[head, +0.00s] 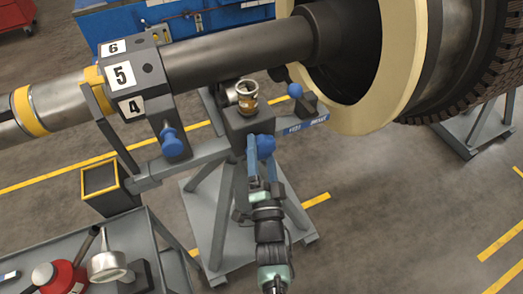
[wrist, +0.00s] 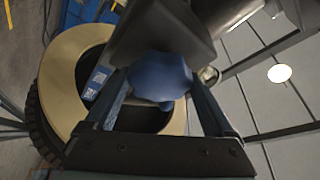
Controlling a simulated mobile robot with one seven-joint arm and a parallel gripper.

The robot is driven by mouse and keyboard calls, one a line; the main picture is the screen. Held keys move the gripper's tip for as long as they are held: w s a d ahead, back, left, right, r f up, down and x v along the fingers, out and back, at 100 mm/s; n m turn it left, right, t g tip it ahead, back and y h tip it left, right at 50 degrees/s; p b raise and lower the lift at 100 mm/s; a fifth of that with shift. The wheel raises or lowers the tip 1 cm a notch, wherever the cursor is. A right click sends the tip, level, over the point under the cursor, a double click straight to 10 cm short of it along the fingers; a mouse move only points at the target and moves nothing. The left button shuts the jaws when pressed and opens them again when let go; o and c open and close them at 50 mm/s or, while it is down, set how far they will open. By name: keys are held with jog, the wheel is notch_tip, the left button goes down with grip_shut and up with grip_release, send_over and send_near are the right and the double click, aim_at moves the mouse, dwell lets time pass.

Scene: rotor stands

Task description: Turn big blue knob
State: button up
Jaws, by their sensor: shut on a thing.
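A blue knob (head: 266,144) sits on the front of the grey rotor stand's block (head: 243,126), near the middle of the head view. My gripper (head: 261,158) is shut on this knob, with one finger on each side. In the wrist view the lobed blue knob (wrist: 160,74) fills the space between the fingertips of my gripper (wrist: 160,88). The finger contact is partly hidden. Another blue knob (head: 174,143) is under the block marked 4, 5, 6, and a smaller-looking one (head: 295,90) is right of the held knob.
A thick grey shaft (head: 240,50) runs above, joined to a large rotor with a cream ring (head: 408,50) at right. A grey cart (head: 165,240) with a red container (head: 62,277) and a metal funnel (head: 108,264) stands lower left. The floor at lower right is open.

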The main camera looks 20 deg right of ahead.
jog(key=shift+f+n+b, duration=0.15)
jog(key=shift+n+b, duration=0.15)
jog(key=shift+b, duration=0.05)
jog(key=n+t+y+b, duration=0.1)
jog(key=n+b, duration=0.1)
jog(key=n, duration=0.1)
jog(key=shift+f+n+b, duration=0.15)
jog(key=shift+n+b, duration=0.15)
jog(key=shift+b, duration=0.05)
jog(key=n+y+b, duration=0.1)
jog(key=n, duration=0.2)
jog(key=n+t+y+b, duration=0.1)
jog(key=n+y, duration=0.1)
jog(key=n, duration=0.1)
jog(key=shift+d+t, duration=0.15)
jog(key=shift+t, duration=0.15)
jog(key=n+y, duration=0.2)
jog(key=n, duration=0.2)
jog(key=n+y+b, duration=0.1)
jog(key=n+y, duration=0.1)
jog(key=n, duration=0.2)
jog(key=shift+d, duration=0.1)
jog(key=shift+n+g+y+b, duration=0.2)
jog(key=shift+n+y, duration=0.6)
jog(key=shift+n, duration=0.85)
jog(key=shift+n+g+y+b, duration=0.1)
jog(key=shift+n+g+y, duration=0.2)
jog(key=shift+n+y, duration=0.95)
jog(key=shift+n+h, duration=0.25)
jog(key=shift+n, duration=0.35)
